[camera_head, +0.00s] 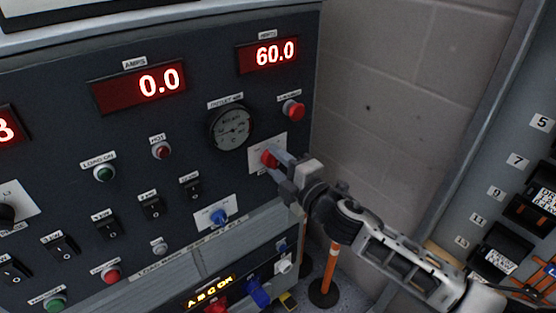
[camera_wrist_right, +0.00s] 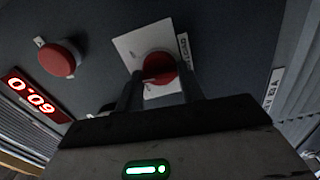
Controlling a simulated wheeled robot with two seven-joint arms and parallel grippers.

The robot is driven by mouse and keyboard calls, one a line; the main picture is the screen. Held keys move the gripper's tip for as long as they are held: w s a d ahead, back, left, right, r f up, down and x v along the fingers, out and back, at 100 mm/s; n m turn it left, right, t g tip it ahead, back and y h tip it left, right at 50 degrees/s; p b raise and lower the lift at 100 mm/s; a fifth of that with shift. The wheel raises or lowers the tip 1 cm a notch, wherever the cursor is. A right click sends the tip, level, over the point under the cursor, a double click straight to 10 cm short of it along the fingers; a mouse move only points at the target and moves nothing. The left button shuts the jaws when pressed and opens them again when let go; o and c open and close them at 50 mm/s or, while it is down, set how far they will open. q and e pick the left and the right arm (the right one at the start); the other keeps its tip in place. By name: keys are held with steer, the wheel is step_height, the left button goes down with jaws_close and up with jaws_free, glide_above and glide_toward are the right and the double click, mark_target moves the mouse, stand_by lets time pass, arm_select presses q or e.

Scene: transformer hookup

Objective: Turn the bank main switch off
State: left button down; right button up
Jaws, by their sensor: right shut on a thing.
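The bank main switch is a red rotary knob (camera_head: 268,157) on a white plate (camera_head: 281,146) at the right side of the dark panel. My right gripper (camera_head: 276,163) is at this knob, its fingers around it and shut on it. In the right wrist view the red knob (camera_wrist_right: 158,68) sits between the two fingers (camera_wrist_right: 160,92), in front of its white plate (camera_wrist_right: 127,46). The label on the plate is too small to read surely. My left gripper is not in view.
A red push button (camera_head: 293,110) sits just above the knob, with a round gauge (camera_head: 231,128) to its left. A blue knob (camera_head: 218,216) is lower left. An orange post (camera_head: 329,270) and a breaker panel (camera_head: 520,190) stand to the right.

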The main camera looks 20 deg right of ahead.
steer(key=n+p, duration=0.1)
steer(key=n, duration=0.3)
steer(key=shift+n, duration=0.3)
steer(key=n, duration=0.3)
steer(key=shift+n+p, duration=0.35)
steer(key=shift+n, duration=0.05)
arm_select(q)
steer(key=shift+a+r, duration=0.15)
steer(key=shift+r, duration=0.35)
arm_select(e)
steer(key=shift+f+n, duration=0.1)
steer(key=shift+n, duration=0.7)
steer(key=o, duration=1)
steer(key=shift+d, duration=0.1)
steer(key=shift+c, duration=0.2)
